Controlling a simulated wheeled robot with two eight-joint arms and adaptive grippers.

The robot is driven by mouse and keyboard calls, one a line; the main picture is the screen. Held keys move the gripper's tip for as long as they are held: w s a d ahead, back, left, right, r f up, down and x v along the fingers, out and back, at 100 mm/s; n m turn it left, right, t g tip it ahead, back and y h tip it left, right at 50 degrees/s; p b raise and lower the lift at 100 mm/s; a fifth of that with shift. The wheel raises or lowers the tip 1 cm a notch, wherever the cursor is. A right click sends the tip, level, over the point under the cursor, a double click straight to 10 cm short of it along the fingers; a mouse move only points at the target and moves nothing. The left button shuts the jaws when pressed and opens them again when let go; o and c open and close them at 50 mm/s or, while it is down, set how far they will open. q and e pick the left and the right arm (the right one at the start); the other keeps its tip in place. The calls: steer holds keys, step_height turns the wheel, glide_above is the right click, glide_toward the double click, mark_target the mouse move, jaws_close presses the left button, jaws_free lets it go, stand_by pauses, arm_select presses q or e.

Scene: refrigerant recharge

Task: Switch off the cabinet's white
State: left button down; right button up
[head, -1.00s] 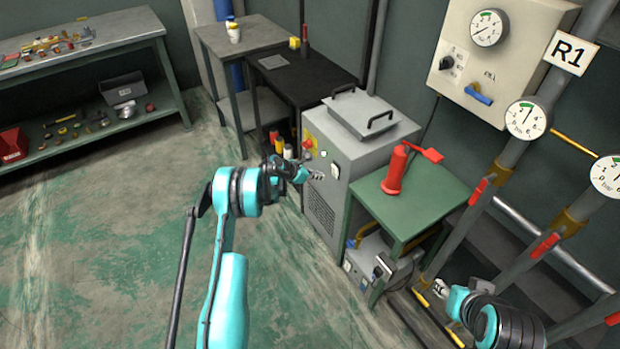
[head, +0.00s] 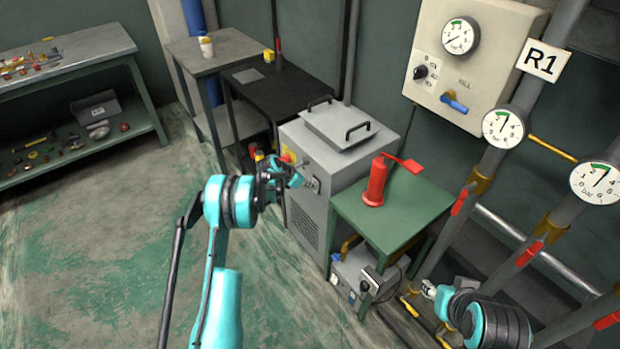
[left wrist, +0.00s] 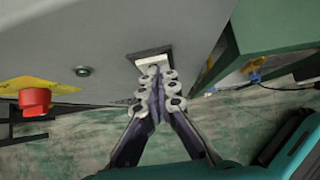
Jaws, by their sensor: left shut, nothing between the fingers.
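The grey cabinet (head: 352,165) stands left of the green table. In the left wrist view, a white switch (left wrist: 150,58) in a dark frame is on the cabinet's face (left wrist: 110,35). My left gripper (head: 309,184) is at the cabinet's front. In the left wrist view its fingertips (left wrist: 156,72) are shut and empty, right at the switch and covering part of it. I cannot tell whether they touch it or which way it is set. My right gripper (head: 430,289) is at the lower right, small and partly hidden by its arm.
A red emergency button (left wrist: 36,101) on a yellow plate sits left of the switch, near a small dark round fitting (left wrist: 83,71). The green table (head: 400,212) with a red bottle-shaped tool (head: 375,183) stands close to the cabinet's right. Open floor (head: 110,240) lies to the left.

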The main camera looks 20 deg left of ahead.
arm_select(q)
steer(key=shift+r, duration=0.75)
arm_select(e)
steer(key=shift+s+r, duration=0.15)
steer(key=shift+r, duration=0.05)
arm_select(q)
steer(key=shift+a, duration=0.1)
